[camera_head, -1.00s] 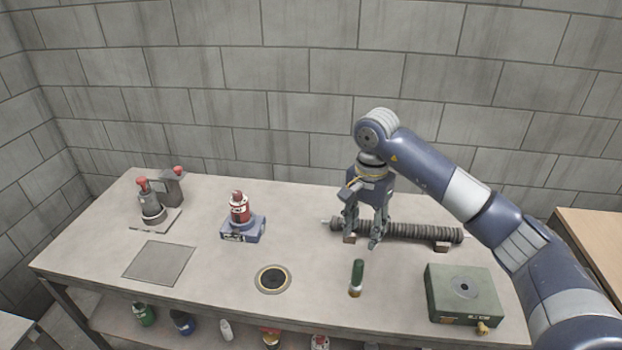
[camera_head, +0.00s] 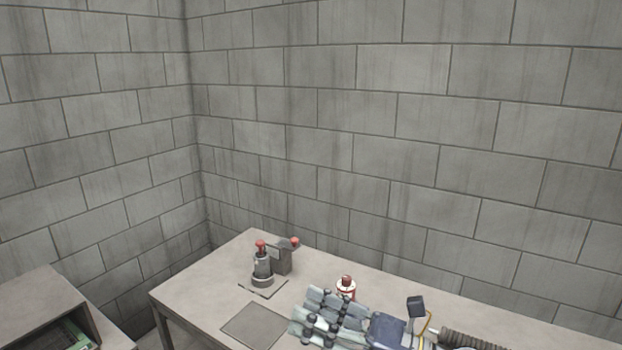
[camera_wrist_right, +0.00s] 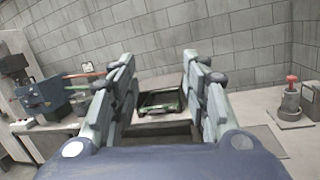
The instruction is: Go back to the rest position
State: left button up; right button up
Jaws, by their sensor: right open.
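My right gripper (camera_head: 304,312) is at the bottom of the head view, its fingers spread and pointing left. In the right wrist view its fingers (camera_wrist_right: 160,72) stand apart with nothing held between them. My left gripper is not seen in the head view.
The workbench (camera_head: 205,285) carries a grey device with red knobs (camera_head: 262,265) and a flat grey plate (camera_head: 255,326). A side cabinet (camera_head: 40,310) is at lower left. Block walls enclose the corner.

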jog(key=w+d+m+t+h, duration=0.4)
jog(key=d+m+t+h, duration=0.75)
jog(key=m, duration=0.95)
jog(key=s+d+f+m+g+h, duration=0.3)
jog(key=d+f+m+h, duration=0.15)
jog(key=f+m, duration=0.45)
jog(key=s+d+f+m+g+h, duration=0.25)
jog(key=d+f+m+h, duration=0.2)
jog(key=f+m, duration=0.45)
jog(key=s+f+m+g+y, duration=0.1)
jog(key=s+f+m+g, duration=0.2)
jog(key=s+f+g, duration=0.55)
jog(key=s+f+m+g+y, duration=0.15)
jog(key=s+f+m, duration=0.3)
jog(key=s, duration=0.85)
notch_tip(320, 180, down, 26)
jog(key=s+n+g, duration=0.1)
jog(key=s, duration=0.1)
jog(key=s+d+f+g, duration=0.1)
jog(key=s+d+f, duration=0.1)
jog(key=s+f, duration=1.4)
jog(key=shift+s+f+g+h, duration=0.25)
jog(key=shift+f+g+h, duration=0.05)
jog(key=shift+h, duration=0.1)
